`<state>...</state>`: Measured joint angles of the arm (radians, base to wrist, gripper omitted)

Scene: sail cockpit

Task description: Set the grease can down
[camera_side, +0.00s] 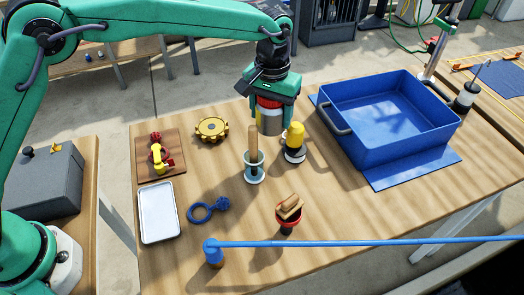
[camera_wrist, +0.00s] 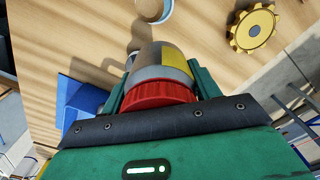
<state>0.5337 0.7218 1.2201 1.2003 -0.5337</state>
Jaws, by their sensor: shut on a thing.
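The grease can, a grey and yellow cylinder with a ribbed red lid (camera_side: 269,119), is upright near the back middle of the wooden table (camera_side: 330,190). My gripper (camera_side: 270,103) comes down from above and is shut around the top of the can. The wrist view shows the red lid (camera_wrist: 158,95) between the jaws, with the grey and yellow body beyond it. I cannot tell whether the can's base touches the table.
A yellow gear (camera_side: 212,129) lies left of the can. A blue bin (camera_side: 390,145) is to the right. A blue rod (camera_side: 370,242) crosses the front.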

